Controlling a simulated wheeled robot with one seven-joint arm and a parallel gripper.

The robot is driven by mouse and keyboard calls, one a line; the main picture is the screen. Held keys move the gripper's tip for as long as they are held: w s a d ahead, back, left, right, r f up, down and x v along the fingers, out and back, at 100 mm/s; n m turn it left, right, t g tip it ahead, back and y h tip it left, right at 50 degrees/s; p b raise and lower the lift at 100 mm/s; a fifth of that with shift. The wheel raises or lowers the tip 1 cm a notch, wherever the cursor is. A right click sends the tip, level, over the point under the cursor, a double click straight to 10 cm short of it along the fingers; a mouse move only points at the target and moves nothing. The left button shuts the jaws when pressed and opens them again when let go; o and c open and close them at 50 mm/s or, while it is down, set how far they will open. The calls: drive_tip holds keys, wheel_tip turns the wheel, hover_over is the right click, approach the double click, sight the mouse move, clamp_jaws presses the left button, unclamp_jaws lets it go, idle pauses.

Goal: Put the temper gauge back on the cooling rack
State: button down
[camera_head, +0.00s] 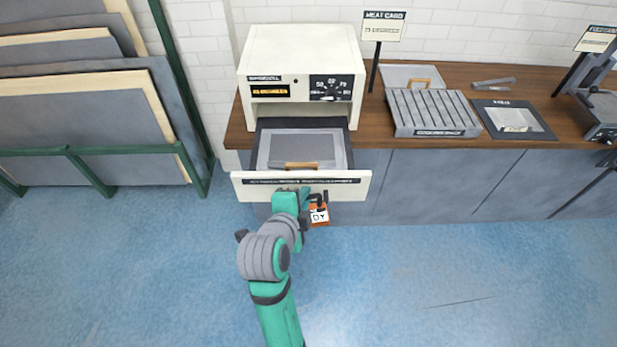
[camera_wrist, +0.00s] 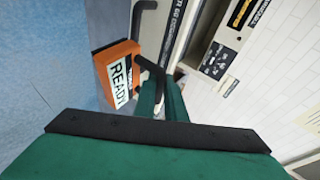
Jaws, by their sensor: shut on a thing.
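An orange box with a white label reading READY (camera_wrist: 120,76), which I take for the temper gauge, is just in front of my fingers in the wrist view. It also shows in the head view (camera_head: 319,215), below the drawer front. A black stem runs from it to my gripper (camera_wrist: 162,98), whose green fingers are shut on it. In the head view my gripper (camera_head: 305,205) is close to the drawer front; I cannot tell if they touch. The grey slotted rack (camera_head: 425,108) on the counter, right of the oven, appears to be the cooling rack.
The cream oven (camera_head: 300,50) has its drawer front (camera_head: 260,187) pulled out towards me, with a wooden-handled grey plate (camera_head: 295,148) inside. A black bar handle (camera_wrist: 137,25) is on the drawer. A dark mat (camera_head: 530,128) lies right of the rack. The blue floor is clear.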

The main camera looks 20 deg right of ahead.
drive_tip(key=a+f+n+y, duration=0.2)
drive_tip(key=a+f, duration=0.2)
drive_tip(key=f, duration=0.7)
drive_tip(key=a+f+n+t+y, duration=0.1)
drive_tip(key=a+f, duration=0.3)
drive_tip(key=f, duration=0.7)
drive_tip(key=a+f+n+t+y, duration=0.1)
drive_tip(key=a+f+n+y, duration=0.2)
drive_tip(key=f, duration=0.8)
drive_tip(key=shift+s+a+n+y, duration=0.2)
drive_tip(key=shift+a+n+y, duration=0.1)
drive_tip(key=shift+a+n, duration=0.3)
